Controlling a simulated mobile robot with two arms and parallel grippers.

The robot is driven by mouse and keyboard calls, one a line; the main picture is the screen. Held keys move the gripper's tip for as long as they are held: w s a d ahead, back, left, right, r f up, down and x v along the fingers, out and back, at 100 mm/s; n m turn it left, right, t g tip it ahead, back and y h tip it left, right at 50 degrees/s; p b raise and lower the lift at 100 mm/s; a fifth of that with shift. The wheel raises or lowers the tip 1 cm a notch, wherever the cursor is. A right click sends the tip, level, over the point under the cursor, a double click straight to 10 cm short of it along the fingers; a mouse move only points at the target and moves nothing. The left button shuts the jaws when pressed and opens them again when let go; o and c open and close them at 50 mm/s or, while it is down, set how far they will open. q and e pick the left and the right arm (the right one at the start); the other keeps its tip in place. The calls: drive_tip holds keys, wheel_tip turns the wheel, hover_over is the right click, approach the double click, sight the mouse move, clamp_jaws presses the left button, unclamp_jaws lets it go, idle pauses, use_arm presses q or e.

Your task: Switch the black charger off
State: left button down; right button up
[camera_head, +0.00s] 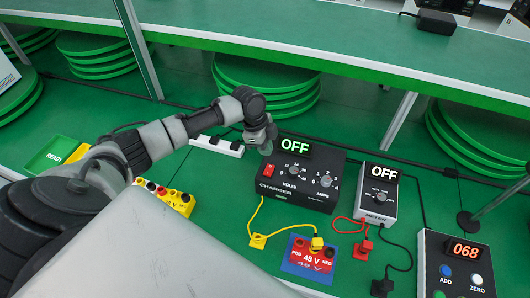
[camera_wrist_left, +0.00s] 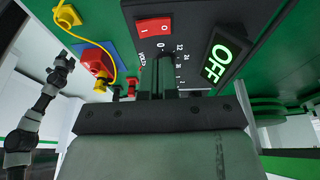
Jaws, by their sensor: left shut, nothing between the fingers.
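The black charger (camera_head: 312,190) stands on the green bench with its panel facing up, and its display (camera_head: 295,146) reads OFF. Its red rocker switch (camera_head: 268,171) is at the panel's left end; the switch also shows in the left wrist view (camera_wrist_left: 153,26). The VOLTS and AMPS knobs are on the panel. My left gripper (camera_head: 266,148) is at the charger's back left corner, near the switch and display. In the left wrist view its shut fingers (camera_wrist_left: 157,75) are in front of the panel, holding nothing. Contact with the charger cannot be told. Another arm, apparently my right, shows at left there (camera_wrist_left: 50,90); its jaw state is unclear.
A grey meter (camera_head: 376,198) reading OFF stands right of the charger. A red 48 V battery (camera_head: 313,255) with a yellow plug lies in front on a blue mat. Yellow, red and black cables cross the bench. A scale (camera_head: 455,265) reads 068. A white power strip (camera_head: 218,146) lies behind.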

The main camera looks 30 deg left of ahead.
use_arm(q)
drive_tip(key=b+v, duration=0.1)
drive_tip(key=v, duration=0.6)
drive_tip(key=shift+w+r, duration=0.25)
drive_tip(key=shift+w, duration=0.3)
use_arm(e)
drive_tip(key=shift+d+f, duration=0.25)
drive_tip(key=shift+f, duration=0.35)
drive_tip(key=shift+d+f, duration=0.2)
drive_tip(key=shift+f, duration=0.35)
drive_tip(key=shift+s+a, duration=0.1)
drive_tip(key=shift+a, duration=0.2)
